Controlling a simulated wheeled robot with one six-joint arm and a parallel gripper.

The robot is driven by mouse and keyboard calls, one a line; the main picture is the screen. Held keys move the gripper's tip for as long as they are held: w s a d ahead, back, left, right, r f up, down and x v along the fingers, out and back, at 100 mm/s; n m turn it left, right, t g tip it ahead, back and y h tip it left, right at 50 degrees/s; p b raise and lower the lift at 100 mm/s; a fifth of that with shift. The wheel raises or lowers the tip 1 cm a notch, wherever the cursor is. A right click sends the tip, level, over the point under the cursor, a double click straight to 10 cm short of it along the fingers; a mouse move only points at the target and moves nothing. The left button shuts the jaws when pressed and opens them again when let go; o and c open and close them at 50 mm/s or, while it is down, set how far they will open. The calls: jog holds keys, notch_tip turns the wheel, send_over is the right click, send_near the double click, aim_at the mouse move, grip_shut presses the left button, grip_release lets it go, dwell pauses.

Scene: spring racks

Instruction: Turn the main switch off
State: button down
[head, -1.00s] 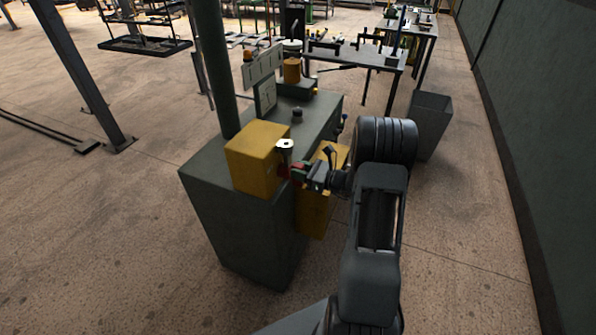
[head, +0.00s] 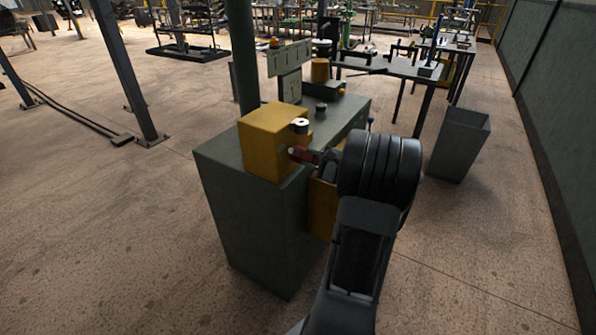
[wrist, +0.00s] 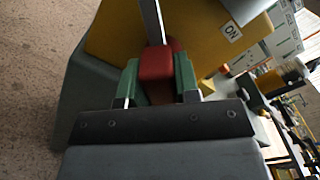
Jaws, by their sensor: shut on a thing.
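The main switch's red handle (wrist: 155,64) sits between the green-padded fingers of my gripper (wrist: 157,82) in the wrist view, and the gripper is shut on it. A grey metal lever (wrist: 151,22) runs up from the red handle. The yellow switch box (wrist: 118,38) lies behind it, with a white "ON" label (wrist: 230,31). In the head view the yellow box (head: 270,142) stands on the grey cabinet, and the red handle (head: 304,155) shows at its right side. My gripper (head: 318,158) is beside the box there, partly hidden by my wrist.
The grey-green cabinet (head: 250,228) stands under the box, with a second yellow part (head: 320,205) on its right side. A dark post (head: 243,55) rises behind it. A grey bin (head: 460,143) stands to the right.

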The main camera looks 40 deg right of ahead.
jog(key=n+b, duration=0.1)
jog(key=b, duration=0.2)
jog(key=f+n+b, duration=0.1)
jog(key=n+b, duration=0.1)
jog(key=b, duration=0.1)
jog(key=n+b, duration=0.2)
jog(key=b, duration=0.1)
jog(key=shift+a+f, duration=0.25)
jog(key=shift+f, duration=0.1)
jog(key=n+b, duration=0.2)
jog(key=b, duration=0.1)
jog(key=shift+n+b, duration=0.4)
jog(key=shift+b, duration=0.05)
jog(key=shift+r+n+b, duration=0.15)
jog(key=shift+n+b, duration=0.15)
jog(key=shift+b, duration=0.05)
jog(key=c, duration=0.8)
grip_release()
jog(key=shift+c, duration=0.2)
jog(key=shift+s, duration=0.2)
jog(key=p+v, duration=0.2)
jog(key=v, duration=1.1)
jog(key=shift+s, duration=0.3)
jog(key=shift+d, duration=0.1)
